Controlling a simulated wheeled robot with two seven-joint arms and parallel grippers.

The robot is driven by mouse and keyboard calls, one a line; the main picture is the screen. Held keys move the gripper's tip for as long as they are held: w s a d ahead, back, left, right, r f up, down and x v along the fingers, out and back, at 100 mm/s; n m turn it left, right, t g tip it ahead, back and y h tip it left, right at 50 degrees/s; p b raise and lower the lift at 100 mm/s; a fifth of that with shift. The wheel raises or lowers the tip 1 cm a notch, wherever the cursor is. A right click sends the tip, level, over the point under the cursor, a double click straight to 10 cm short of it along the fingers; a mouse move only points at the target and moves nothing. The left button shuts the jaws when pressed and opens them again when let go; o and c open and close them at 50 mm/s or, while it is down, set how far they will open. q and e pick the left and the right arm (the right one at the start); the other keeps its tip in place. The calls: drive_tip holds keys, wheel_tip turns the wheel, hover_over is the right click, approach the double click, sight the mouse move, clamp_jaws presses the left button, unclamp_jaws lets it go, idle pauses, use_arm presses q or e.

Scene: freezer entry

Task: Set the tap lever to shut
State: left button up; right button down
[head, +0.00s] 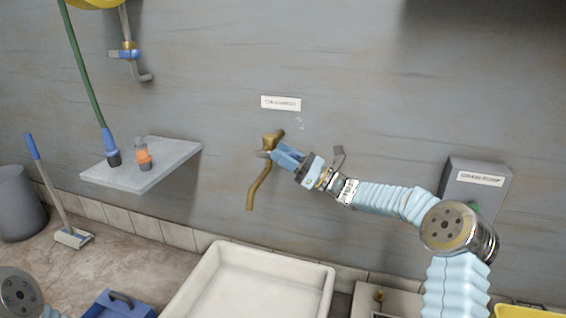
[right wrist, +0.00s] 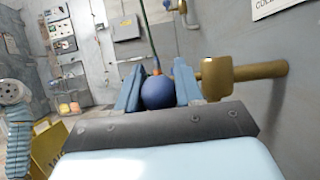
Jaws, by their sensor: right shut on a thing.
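The brass tap (head: 272,141) sticks out from the grey wall, with its curved spout (head: 258,187) hanging down. In the right wrist view the brass tap body (right wrist: 222,76) is just right of the fingers, its pipe running to the wall. My right gripper (head: 281,157) is at the tap's front. Its blue fingers are shut on the tap lever, whose rounded blue end (right wrist: 158,92) shows between them. The fingers and the tap hide most of the lever, so its exact angle is unclear. My left gripper is out of view.
A white basin (head: 262,284) stands below the tap. A wall shelf (head: 142,165) on the left holds a green hose's blue end and an orange nozzle (head: 143,155). A grey wall box (head: 475,185) is on the right. The wall around the tap is mostly clear.

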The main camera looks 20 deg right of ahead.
drive_tip(key=shift+f+y+b, duration=0.3)
drive_tip(key=shift+f+b, duration=0.15)
drive_tip(key=shift+f, duration=0.1)
drive_tip(key=shift+t, duration=0.3)
drive_tip(key=c, duration=0.9)
unclamp_jaws()
drive_tip(key=shift+o, duration=0.4)
drive_tip(key=shift+r, duration=0.1)
drive_tip(key=shift+d, duration=0.1)
drive_tip(key=v, duration=1.3)
drive_tip(key=shift+s+d+f, duration=0.15)
drive_tip(key=shift+d+f, duration=0.05)
drive_tip(key=shift+f, duration=0.15)
